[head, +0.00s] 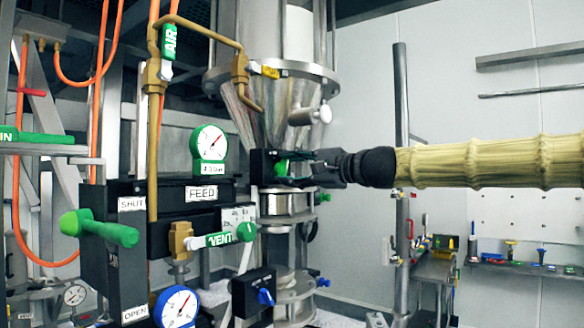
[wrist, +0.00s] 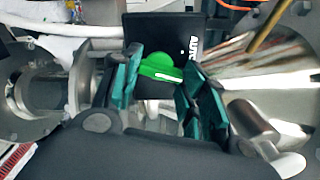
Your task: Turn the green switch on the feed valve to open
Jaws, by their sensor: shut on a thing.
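The green switch (wrist: 160,66) sits on the front of a black box (wrist: 163,32) that carries a white label reading AUTO. A pale line on the switch points to the right in the wrist view. My gripper (wrist: 160,84) has its teal-tipped fingers on both sides of the switch, shut on it. In the head view the green switch (head: 281,167) shows just left of my gripper (head: 296,163), on the black box below the metal cone. The fingers and the box partly hide the switch there.
A FEED panel (head: 202,193) with a green lever (head: 108,231), SHUT and OPEN labels and gauges stands at left. A round-ended metal handle (head: 309,115) juts out above my gripper. A blue knob (head: 265,296) is below.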

